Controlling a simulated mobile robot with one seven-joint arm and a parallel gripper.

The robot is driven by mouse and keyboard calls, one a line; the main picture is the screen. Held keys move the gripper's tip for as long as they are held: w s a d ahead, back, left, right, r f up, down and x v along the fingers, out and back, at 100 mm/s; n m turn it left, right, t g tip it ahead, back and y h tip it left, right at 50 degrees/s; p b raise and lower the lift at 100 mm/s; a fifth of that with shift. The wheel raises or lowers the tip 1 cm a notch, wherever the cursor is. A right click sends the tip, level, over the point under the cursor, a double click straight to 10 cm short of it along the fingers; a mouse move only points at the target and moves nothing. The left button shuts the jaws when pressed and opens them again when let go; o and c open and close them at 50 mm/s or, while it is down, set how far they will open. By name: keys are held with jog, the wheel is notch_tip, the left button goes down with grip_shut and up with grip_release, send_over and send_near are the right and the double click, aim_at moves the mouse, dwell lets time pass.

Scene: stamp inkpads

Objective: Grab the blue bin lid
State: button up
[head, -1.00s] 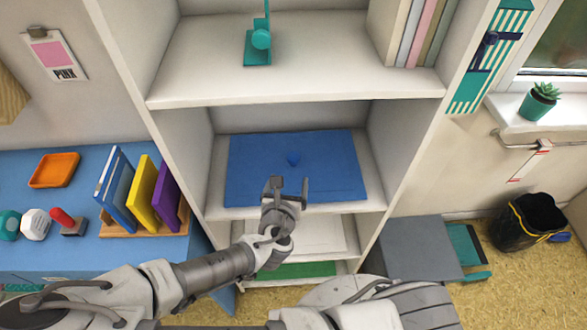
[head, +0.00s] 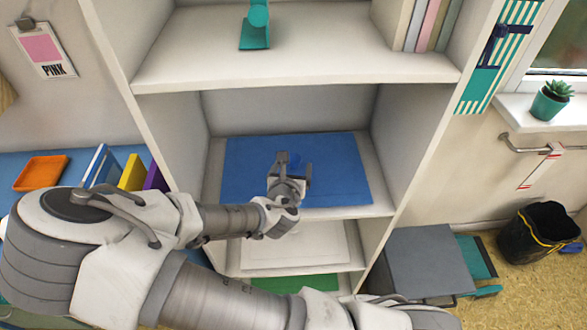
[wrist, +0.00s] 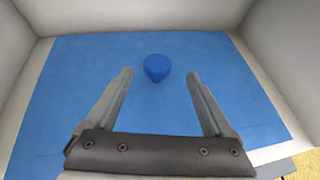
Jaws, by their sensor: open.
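The blue bin lid (head: 235,165) is a flat blue rectangle lying on the middle shelf of the white shelf unit. A small rounded blue knob (wrist: 157,67) stands up from its middle in the wrist view. My gripper (head: 293,160) is open over the lid and hides most of the knob in the head view. In the wrist view my gripper (wrist: 158,83) has its two fingers apart, with the knob between and just beyond their tips. I cannot tell whether the fingers touch the lid.
White side walls (head: 168,120) flank the shelf, and an upper shelf board (head: 300,62) lies above my gripper. A teal stamp-like thing (head: 255,25) and several books (head: 425,25) stand on that board. A black bin (head: 540,235) stands on the floor at right.

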aim_at(293, 161)
jog(key=shift+b+x, duration=0.4)
jog(key=shift+x, duration=2.3)
jog(key=shift+a+r, duration=0.1)
jog(key=shift+a, duration=0.05)
grip_shut()
